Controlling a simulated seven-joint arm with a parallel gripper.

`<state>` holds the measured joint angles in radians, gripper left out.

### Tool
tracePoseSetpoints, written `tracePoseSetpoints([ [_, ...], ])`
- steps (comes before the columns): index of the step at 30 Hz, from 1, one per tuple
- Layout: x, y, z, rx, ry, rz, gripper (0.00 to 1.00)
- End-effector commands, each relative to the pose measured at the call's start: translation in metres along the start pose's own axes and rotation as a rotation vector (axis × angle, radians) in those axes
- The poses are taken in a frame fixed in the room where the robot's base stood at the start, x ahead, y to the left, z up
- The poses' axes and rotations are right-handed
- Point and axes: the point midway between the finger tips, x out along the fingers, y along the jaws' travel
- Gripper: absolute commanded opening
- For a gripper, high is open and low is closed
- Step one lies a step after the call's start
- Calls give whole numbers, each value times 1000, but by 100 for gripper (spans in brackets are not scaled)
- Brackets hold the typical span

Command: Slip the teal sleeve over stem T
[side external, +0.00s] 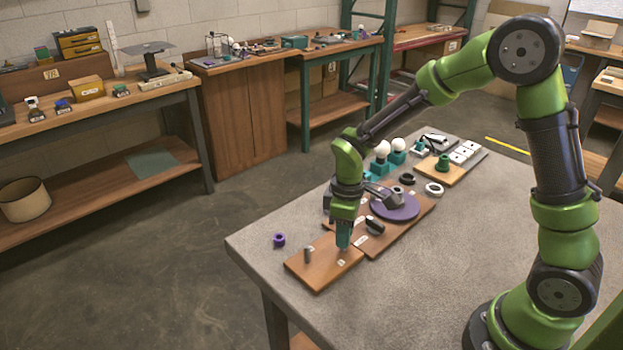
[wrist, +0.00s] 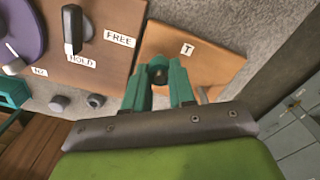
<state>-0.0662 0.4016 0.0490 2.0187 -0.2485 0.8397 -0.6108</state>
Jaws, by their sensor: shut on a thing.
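My gripper (side external: 343,243) has teal fingers and points down over the near wooden board (side external: 320,275). In the wrist view, the fingers (wrist: 160,80) are closed around a small teal piece with a dark opening, the teal sleeve (wrist: 158,61). Fingers and sleeve are alike in colour, so the sleeve's outline is hard to separate. Stem T, a short grey peg (side external: 308,255), stands upright on the board, left of my gripper in the side view. In the wrist view the stem (wrist: 203,95) shows beside the right finger, partly hidden. Stem and sleeve are apart. A "T" label (wrist: 187,49) lies on the board.
A second board with a purple disc (side external: 395,206) and a dark lever (side external: 375,225) adjoins the stem board. White globes (side external: 398,144) and other parts stand farther back. The table's right side is clear.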

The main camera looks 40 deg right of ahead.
Motion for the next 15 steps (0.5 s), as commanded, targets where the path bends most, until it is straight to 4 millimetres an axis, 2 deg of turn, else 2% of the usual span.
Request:
tracePoseSetpoints([
  [15, 9, 0, 0, 1, 0, 0, 0],
])
